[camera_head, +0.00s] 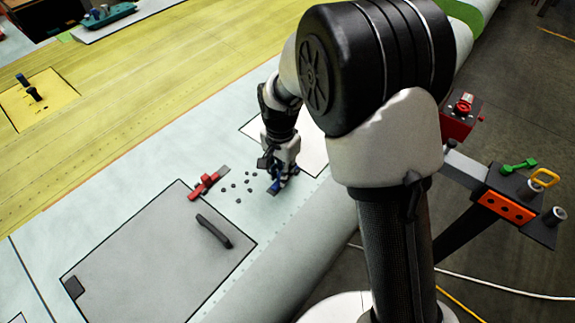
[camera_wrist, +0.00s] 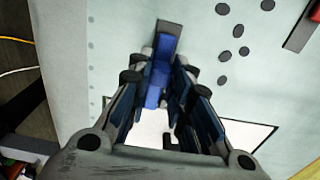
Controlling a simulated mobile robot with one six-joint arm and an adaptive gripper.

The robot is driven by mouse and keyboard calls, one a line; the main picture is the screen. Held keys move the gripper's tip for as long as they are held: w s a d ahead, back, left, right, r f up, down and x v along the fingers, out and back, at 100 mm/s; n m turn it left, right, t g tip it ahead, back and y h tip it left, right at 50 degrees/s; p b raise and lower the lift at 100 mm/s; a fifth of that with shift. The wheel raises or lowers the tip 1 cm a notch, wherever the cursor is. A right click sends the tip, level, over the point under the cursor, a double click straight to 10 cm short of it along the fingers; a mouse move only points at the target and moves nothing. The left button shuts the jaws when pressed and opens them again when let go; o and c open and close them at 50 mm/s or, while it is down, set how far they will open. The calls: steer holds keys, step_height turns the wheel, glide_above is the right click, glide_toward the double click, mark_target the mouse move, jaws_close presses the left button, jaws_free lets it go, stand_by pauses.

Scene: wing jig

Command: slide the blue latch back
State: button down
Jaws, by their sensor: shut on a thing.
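The blue latch (camera_head: 274,187) lies on the pale wing surface, to the right of several small dark round pieces. In the wrist view the blue latch (camera_wrist: 160,72) sits on a grey strip, between my fingers. My gripper (camera_head: 279,176) reaches down to it from above. In the wrist view my gripper (camera_wrist: 158,85) has a finger on each side of the latch's blue block and is shut on it. The fingers hide part of the latch in the head view.
A red latch (camera_head: 207,183) lies to the left. A grey panel with a dark handle (camera_head: 214,231) is in front. Dark round pieces (camera_head: 238,188) lie between the latches. A tool stand (camera_head: 505,208) is at the right, beyond the wing's edge.

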steer(key=shift+s+a, duration=0.4)
steer(key=shift+s, duration=0.15)
steer(key=shift+d, duration=0.1)
steer(key=c, duration=1.7)
jaws_free()
steer(key=shift+o, duration=1.2)
step_height(320, 180, up, 12)
